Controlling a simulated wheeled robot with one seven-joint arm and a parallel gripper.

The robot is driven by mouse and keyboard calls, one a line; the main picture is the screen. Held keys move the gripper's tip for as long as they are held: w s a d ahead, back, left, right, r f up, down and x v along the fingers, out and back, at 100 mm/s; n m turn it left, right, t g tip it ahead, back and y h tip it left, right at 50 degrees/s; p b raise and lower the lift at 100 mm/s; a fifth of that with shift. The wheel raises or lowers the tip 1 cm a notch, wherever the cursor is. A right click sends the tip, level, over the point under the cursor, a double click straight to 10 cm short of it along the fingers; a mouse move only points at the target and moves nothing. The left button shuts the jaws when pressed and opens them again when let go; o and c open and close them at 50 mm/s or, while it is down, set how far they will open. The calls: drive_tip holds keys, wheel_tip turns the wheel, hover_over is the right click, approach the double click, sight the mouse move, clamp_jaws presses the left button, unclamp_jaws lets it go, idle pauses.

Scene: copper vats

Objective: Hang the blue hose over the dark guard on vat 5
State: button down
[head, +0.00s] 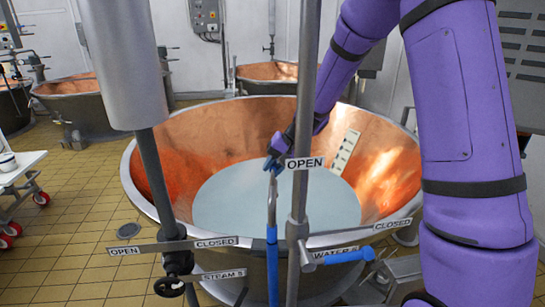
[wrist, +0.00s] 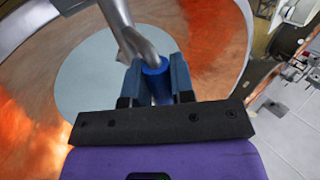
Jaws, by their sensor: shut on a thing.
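My gripper (head: 275,163) is at the near side of the copper vat, above its pale liquid. In the wrist view its fingers (wrist: 154,82) are shut around a blue cylinder, the blue hose (wrist: 154,84), with a bent grey metal piece just beyond it. In the head view the blue hose (head: 272,265) runs upright in front of the vat's rim, with a metal length above it reaching up to my gripper. A dark sleeve (head: 155,175) on the upright pipe at left may be the dark guard; I cannot tell for sure. The vat (head: 380,160) is behind the "STEAM 5" label.
A grey upright pipe (head: 303,120) stands just right of the hose. A valve with a blue handle (head: 350,256) and a dark handwheel (head: 169,287) stick out in front. Sign plates (head: 215,243) cross the rim.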

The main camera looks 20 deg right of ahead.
drive_tip(key=shift+a+f, duration=0.2)
drive_tip(key=shift+f, duration=0.8)
wheel_tip(320, 180, down, 18)
drive_tip(key=shift+r, duration=0.15)
idle(0.5)
drive_tip(key=shift+f, duration=0.35)
idle(0.7)
drive_tip(key=c, duration=0.9)
unclamp_jaws()
